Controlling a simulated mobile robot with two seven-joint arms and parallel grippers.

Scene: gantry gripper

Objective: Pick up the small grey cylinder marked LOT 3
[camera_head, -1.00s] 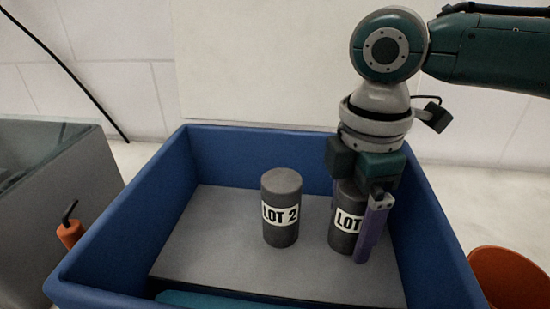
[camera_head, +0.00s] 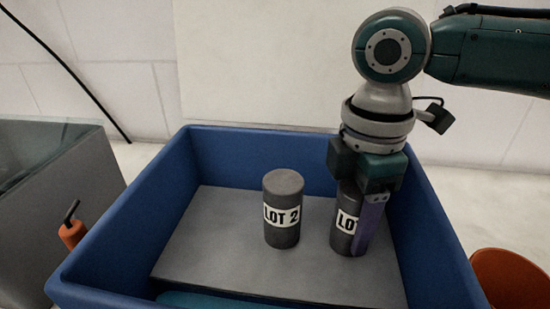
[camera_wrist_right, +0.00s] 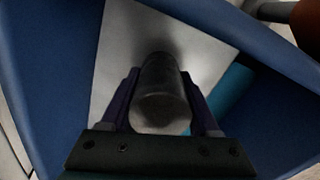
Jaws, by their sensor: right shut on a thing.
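A dark grey cylinder (camera_head: 344,229) with a white label stands upright at the right of the blue bin; its label reads "LO", the rest hidden behind a finger, so its number cannot be read. My right gripper (camera_head: 358,225) comes down from above and is shut on this cylinder. In the right wrist view the cylinder (camera_wrist_right: 161,92) sits between both purple fingers. A similar cylinder marked LOT 2 (camera_head: 282,209) stands upright to its left, apart from it. My left gripper is not in view.
The blue bin (camera_head: 120,228) has high walls around the grey platform (camera_head: 215,245) under the cylinders. A teal thing (camera_head: 215,300) lies at the bin's front. An orange container (camera_head: 508,278) is at the right, an orange object (camera_head: 72,234) at the left.

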